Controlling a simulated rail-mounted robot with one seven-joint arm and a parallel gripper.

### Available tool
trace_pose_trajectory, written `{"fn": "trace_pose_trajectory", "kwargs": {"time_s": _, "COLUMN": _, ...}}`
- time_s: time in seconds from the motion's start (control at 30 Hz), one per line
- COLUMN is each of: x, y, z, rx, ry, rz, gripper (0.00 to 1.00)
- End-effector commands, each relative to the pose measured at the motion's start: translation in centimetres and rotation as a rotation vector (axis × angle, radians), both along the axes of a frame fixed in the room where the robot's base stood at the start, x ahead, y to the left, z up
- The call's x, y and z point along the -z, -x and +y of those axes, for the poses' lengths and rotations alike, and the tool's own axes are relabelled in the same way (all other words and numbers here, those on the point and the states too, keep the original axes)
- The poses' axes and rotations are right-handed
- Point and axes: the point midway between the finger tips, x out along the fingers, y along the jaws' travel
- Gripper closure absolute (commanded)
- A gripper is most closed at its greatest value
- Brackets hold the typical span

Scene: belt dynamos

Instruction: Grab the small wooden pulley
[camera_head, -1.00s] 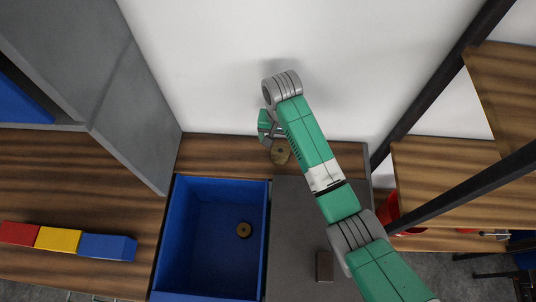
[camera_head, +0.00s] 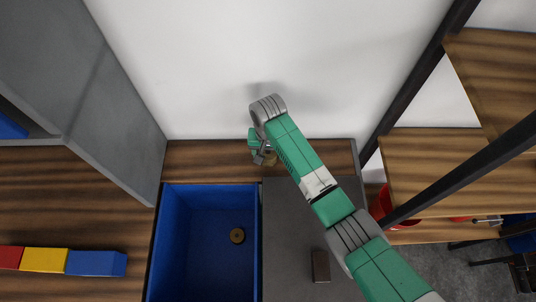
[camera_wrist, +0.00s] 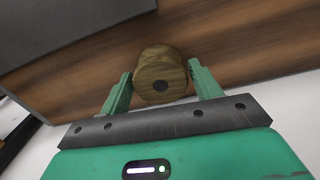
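A wooden pulley (camera_wrist: 160,76) with a dark centre hole shows in the wrist view, on the wooden strip. My gripper (camera_wrist: 160,68) is open around it, one green finger on each side; firm contact cannot be made out. In the head view my gripper (camera_head: 264,158) is low over the wooden strip by the wall, and it and the arm hide most of this pulley (camera_head: 270,160). A second small brown disc with a hole (camera_head: 237,235) lies on the floor of the blue bin (camera_head: 205,188), apart from my gripper.
A dark grey surface (camera_head: 285,230) lies right of the bin, with a small brown block (camera_head: 320,266) on it. A red, a yellow and a blue block (camera_head: 97,263) stand in a row at left. A grey panel (camera_head: 115,110) rises at left, wooden shelves (camera_head: 440,160) at right.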

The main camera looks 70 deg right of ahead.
Motion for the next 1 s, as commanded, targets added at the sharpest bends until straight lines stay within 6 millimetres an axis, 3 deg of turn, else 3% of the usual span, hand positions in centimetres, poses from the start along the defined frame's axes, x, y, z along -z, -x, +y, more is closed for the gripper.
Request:
{"fn": "trace_pose_trajectory", "kwargs": {"time_s": 0.03, "x": 0.0, "y": 0.0, "z": 0.0, "rx": 0.000, "ry": 0.000, "rz": 0.000, "gripper": 0.47}}
{"fn": "trace_pose_trajectory", "kwargs": {"time_s": 0.17, "x": 0.0, "y": 0.0, "z": 0.0, "rx": 0.000, "ry": 0.000, "rz": 0.000, "gripper": 0.71}}
{"fn": "trace_pose_trajectory", "kwargs": {"time_s": 0.47, "x": -0.3, "y": 0.0, "z": 0.0, "rx": 0.000, "ry": 0.000, "rz": 0.000, "gripper": 0.71}}
{"fn": "trace_pose_trajectory", "kwargs": {"time_s": 0.77, "x": -3.9, "y": -0.1, "z": 0.0, "rx": -0.001, "ry": 0.000, "rz": -0.002, "gripper": 0.71}}
{"fn": "trace_pose_trajectory", "kwargs": {"time_s": 1.0, "x": -4.2, "y": 4.9, "z": 2.4, "rx": 0.004, "ry": -0.003, "rz": -0.002, "gripper": 0.71}}
